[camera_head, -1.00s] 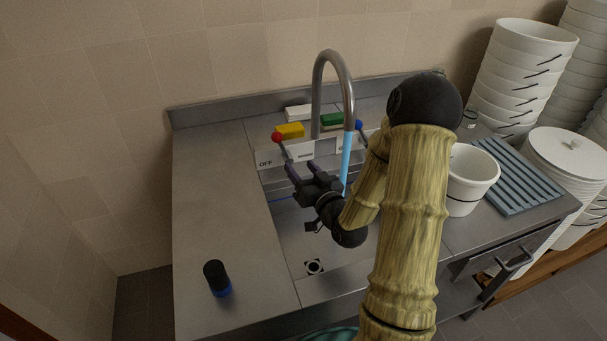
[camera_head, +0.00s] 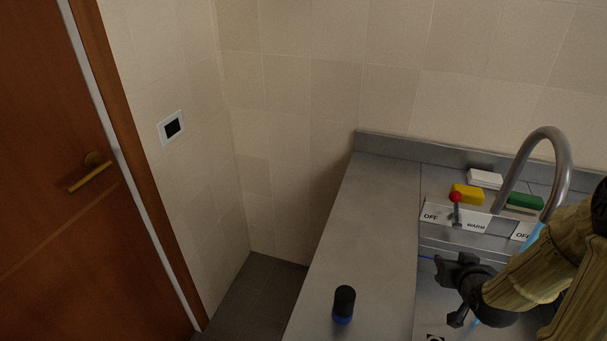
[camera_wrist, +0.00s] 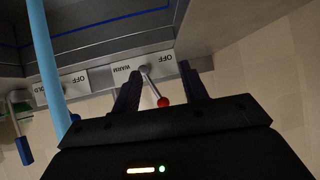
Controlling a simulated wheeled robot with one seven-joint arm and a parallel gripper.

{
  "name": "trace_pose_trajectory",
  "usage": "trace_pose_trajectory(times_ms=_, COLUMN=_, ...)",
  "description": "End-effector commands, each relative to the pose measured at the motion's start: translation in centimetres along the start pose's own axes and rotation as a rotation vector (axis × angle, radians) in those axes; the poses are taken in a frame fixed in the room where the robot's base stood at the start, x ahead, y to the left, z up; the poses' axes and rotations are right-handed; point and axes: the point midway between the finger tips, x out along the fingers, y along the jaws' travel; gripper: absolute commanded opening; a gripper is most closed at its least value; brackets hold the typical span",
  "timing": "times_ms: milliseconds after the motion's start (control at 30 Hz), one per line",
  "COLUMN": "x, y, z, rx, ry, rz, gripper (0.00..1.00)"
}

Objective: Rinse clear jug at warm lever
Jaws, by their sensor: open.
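The warm lever (camera_head: 457,208), a thin grey stem with a red ball, stands at the panel marked OFF and WARM (camera_head: 460,220). In the wrist view its red ball (camera_wrist: 163,102) lies between the two dark fingers of my gripper (camera_wrist: 161,86), with no clear contact. My gripper (camera_head: 455,266) is open and empty, in front of the panel over the sink. The steel tap (camera_head: 558,150) arches behind, and a blue water stream (camera_wrist: 48,55) falls beside the gripper. I see no clear jug in either current view.
A yellow sponge (camera_head: 467,194), a white block (camera_head: 485,178) and a green sponge (camera_head: 524,202) lie behind the panel. A black and blue cylinder (camera_head: 343,304) stands on the otherwise clear left counter (camera_head: 375,235). A brown door (camera_head: 60,150) is at far left.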

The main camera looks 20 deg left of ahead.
Motion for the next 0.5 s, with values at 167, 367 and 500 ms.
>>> trace_pose_trajectory(times_ms=167, x=-2.7, y=-1.1, z=1.9, rx=-0.024, ry=-0.211, rz=0.052, gripper=0.44)
trace_pose_trajectory(times_ms=367, x=-7.1, y=-2.5, z=4.3, rx=-0.006, ry=-0.444, rz=0.092, gripper=0.44)
trace_pose_trajectory(times_ms=500, x=-10.7, y=-3.8, z=5.9, rx=0.022, ry=-0.597, rz=0.097, gripper=0.44)
